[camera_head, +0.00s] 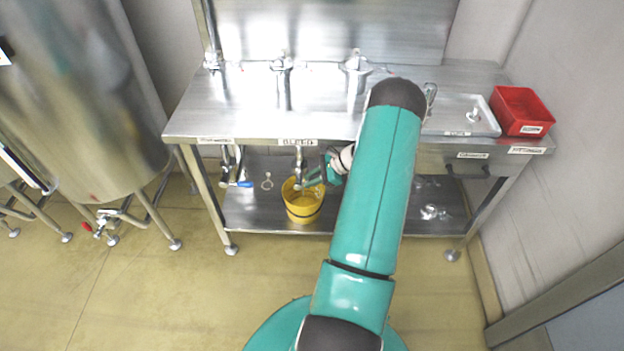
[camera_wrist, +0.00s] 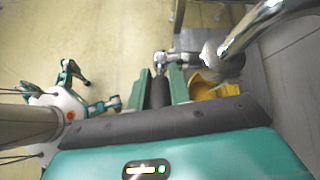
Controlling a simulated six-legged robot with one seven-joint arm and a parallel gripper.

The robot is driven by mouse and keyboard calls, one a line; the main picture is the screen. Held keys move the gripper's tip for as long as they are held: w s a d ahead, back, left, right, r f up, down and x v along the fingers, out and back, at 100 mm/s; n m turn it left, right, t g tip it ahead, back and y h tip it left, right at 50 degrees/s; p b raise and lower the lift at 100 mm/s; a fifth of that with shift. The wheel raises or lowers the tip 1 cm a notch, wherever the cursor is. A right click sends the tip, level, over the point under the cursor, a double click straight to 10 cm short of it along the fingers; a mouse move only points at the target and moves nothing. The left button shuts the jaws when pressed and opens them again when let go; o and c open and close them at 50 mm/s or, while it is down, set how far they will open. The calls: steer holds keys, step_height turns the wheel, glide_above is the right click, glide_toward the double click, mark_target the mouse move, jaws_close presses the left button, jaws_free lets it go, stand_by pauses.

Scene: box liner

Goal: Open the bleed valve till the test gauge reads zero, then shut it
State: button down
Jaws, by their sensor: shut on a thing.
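The bleed valve hangs on a metal pipe (camera_head: 299,160) below the labelled front edge of the steel bench. In the wrist view the valve's metal body (camera_wrist: 162,60) sits just beyond my fingertips. My gripper (camera_head: 314,178) is under the bench edge, at the upper right of the yellow bucket. In the wrist view my gripper (camera_wrist: 161,85) is shut on the dark valve handle (camera_wrist: 160,94), one green finger on each side. How far the valve is turned cannot be told. I cannot make out a test gauge or any reading.
The yellow bucket (camera_head: 303,207) stands on the lower shelf (camera_head: 245,207) below the pipe; it also shows in the wrist view (camera_wrist: 213,88). A blue-handled valve (camera_head: 243,184) hangs to its left. A red bin (camera_head: 521,111) and a tray (camera_head: 462,113) are on the bench. A tank (camera_head: 75,100) stands left.

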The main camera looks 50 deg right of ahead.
steer(key=c, duration=1.3)
jaws_free()
steer(key=shift+s+d+r, duration=0.3)
steer(key=s+d, duration=0.7)
steer(key=s, duration=0.2)
steer(key=shift+s+d, duration=0.15)
steer(key=shift+s, duration=0.2)
steer(key=shift+r, duration=0.1)
steer(key=shift+c, duration=0.2)
